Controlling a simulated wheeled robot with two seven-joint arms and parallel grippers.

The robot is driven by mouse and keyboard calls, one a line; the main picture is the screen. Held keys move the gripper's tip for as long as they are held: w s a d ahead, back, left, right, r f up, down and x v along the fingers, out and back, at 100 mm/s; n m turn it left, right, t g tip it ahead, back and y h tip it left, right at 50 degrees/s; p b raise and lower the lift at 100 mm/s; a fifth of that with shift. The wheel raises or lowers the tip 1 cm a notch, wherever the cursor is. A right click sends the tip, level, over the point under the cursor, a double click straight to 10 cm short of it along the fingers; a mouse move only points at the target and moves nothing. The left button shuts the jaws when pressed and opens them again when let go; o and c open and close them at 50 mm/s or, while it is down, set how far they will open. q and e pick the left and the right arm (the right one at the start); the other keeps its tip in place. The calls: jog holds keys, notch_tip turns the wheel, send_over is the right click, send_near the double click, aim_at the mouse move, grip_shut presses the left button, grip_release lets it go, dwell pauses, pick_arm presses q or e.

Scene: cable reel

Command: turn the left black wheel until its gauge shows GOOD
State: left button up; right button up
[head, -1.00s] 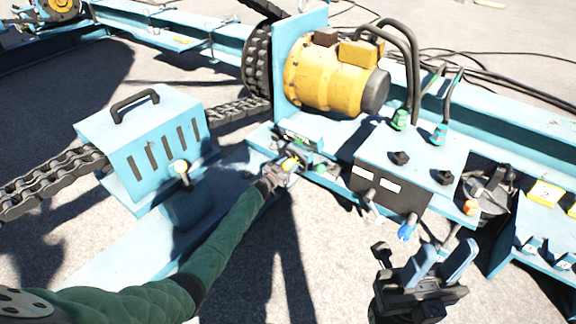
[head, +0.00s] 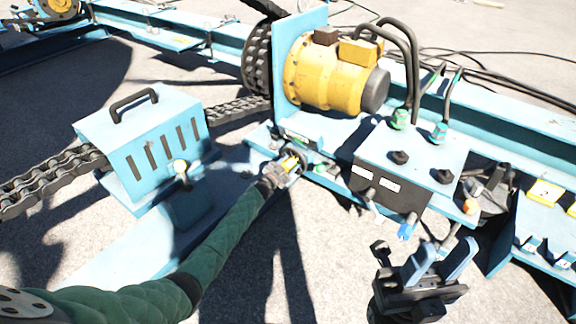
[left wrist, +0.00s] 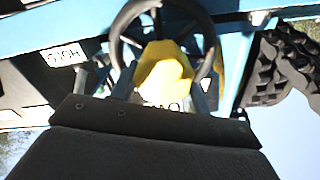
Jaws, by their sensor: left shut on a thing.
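The left black wheel (left wrist: 213,35) shows as a dark ring in the left wrist view, in front of a blue frame. My left gripper (head: 283,166) is at this wheel, below the yellow motor, and is shut on it. A yellow part (left wrist: 165,75) sits in the middle of the wheel between my fingers. A white label with black letters (left wrist: 62,56) is left of the wheel, seen upside down. The gauge reading cannot be made out. My right gripper (head: 438,265) is open and empty, in front of the control box.
The yellow motor (head: 325,80) stands on the blue frame behind. A blue vented cover with a handle (head: 150,135) and a chain (head: 45,180) are at left. The control box (head: 410,165) with knobs is right of my left gripper. Bare ground lies in front.

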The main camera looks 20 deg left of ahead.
aim_at(286, 168)
pick_arm(q)
jog(key=shift+d+f+m+b, duration=0.15)
jog(key=shift+m+b, duration=0.25)
jog(key=shift+m, duration=1.5)
jog(key=o, duration=1.4)
jog(key=shift+c, duration=0.2)
jog(key=shift+s, duration=0.1)
jog(key=shift+p+v, duration=0.95)
jog(key=shift+v, duration=2.9)
